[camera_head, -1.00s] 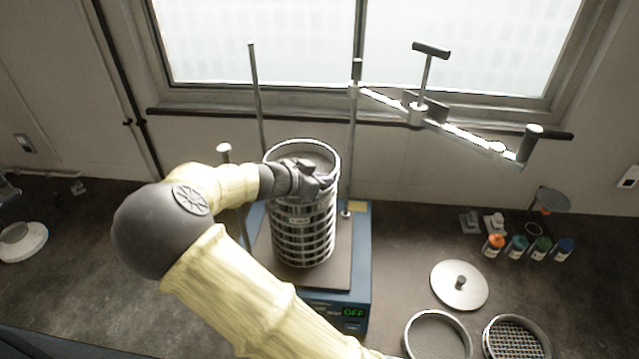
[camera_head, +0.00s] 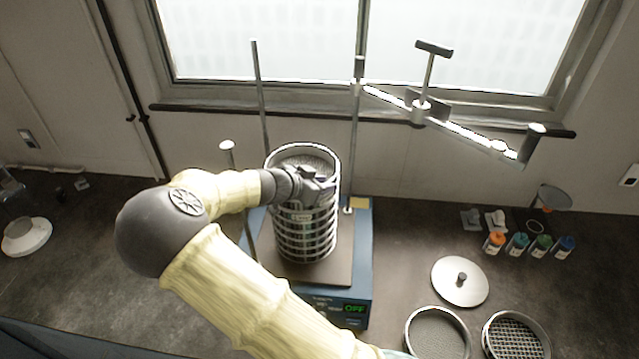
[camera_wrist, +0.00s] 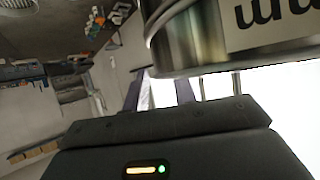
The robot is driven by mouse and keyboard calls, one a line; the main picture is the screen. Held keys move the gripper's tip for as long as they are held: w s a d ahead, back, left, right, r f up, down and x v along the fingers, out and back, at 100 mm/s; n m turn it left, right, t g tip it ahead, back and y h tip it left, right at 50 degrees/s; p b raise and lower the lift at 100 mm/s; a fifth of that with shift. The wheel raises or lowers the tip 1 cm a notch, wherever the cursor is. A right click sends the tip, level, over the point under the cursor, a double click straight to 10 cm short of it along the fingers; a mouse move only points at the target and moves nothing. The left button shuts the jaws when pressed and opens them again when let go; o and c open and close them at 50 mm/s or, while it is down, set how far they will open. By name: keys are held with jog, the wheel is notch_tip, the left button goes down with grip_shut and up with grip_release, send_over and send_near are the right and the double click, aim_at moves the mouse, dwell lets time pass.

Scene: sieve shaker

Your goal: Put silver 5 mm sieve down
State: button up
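A stack of silver ringed sieves (camera_head: 305,240) stands upright on the blue shaker (camera_head: 345,295). The top silver sieve (camera_head: 283,160) shows its mesh inside its rim. My gripper (camera_head: 325,188) is at the front right of this upper sieve, close to its wall. In the wrist view, a silver sieve wall (camera_wrist: 190,50) with an upside-down label ending in "mm" fills the upper right; its number is cut off. Two dark fingers (camera_wrist: 160,93) show with a bright gap between them, beyond the sieve's edge. Contact with the rim is not clear.
Shaker rods rise beside the stack, with a clamp bar (camera_head: 455,130) at the upper right. A round silver lid (camera_head: 445,285), two loose sieves (camera_head: 408,335) (camera_head: 487,345) and several small bottles (camera_head: 517,245) are on the right bench. The left bench is mostly clear.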

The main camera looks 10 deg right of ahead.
jog(key=shift+r, duration=0.1)
jog(key=b+v, duration=0.5)
jog(key=v, duration=0.7)
jog(key=shift+b, duration=0.35)
